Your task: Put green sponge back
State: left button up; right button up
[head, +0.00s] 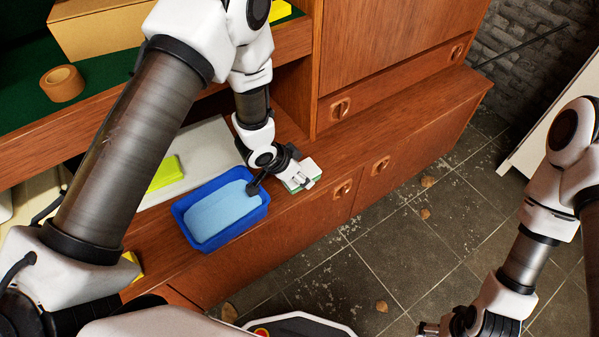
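Whether that finger touches the sponge is unclear. My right gripper (432,327) is at the bottom edge, partly cut off, away from the sponge; its finger opening is not clear.
The blue tub holds something light blue. A yellow-green block (166,173) lies on a pale board (205,140) behind it. A tape roll (62,83) and a cardboard box (105,32) are on the green upper surface. The tiled floor (400,240) has small brown lumps.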

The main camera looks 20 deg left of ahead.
pick_arm(q)
jog(key=o, duration=0.9)
jog(key=shift+f, duration=0.15)
jog(key=shift+r, duration=0.35)
jog(key=p+v, duration=0.2)
jog(key=v, duration=0.9)
jog(key=shift+s+a+r, duration=0.15)
jog(key=shift+s+r, duration=0.05)
jog(key=shift+r, duration=0.1)
